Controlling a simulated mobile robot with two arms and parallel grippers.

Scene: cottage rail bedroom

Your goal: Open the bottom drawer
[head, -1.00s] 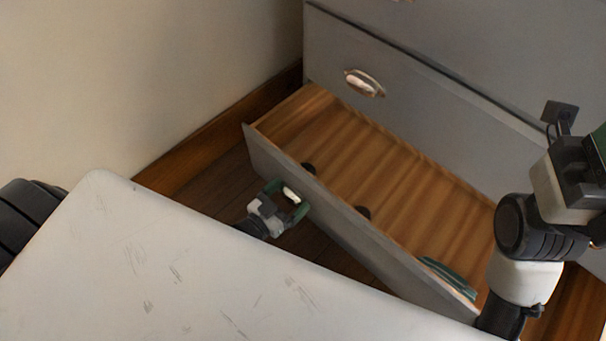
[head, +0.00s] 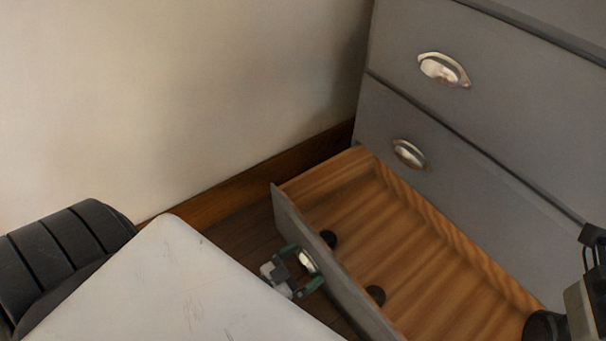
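The bottom drawer (head: 345,275) of the grey dresser stands pulled well out, with its bare wooden floor showing. Its near right end runs out of the bottom of the picture. Its metal cup handle (head: 308,261) is on the outer face of the front panel. My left gripper (head: 301,268) is at this handle, with one green finger on each side of it, and looks closed on it. The exact finger contact is too small to see. Only part of my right arm shows at the lower right edge; its gripper is out of view.
Two small dark round things (head: 328,239) (head: 375,294) are at the inner side of the drawer front. Shut drawers with cup handles (head: 443,70) (head: 409,154) are above. A pale wall (head: 190,90) with a wooden skirting board (head: 240,189) stands at the left.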

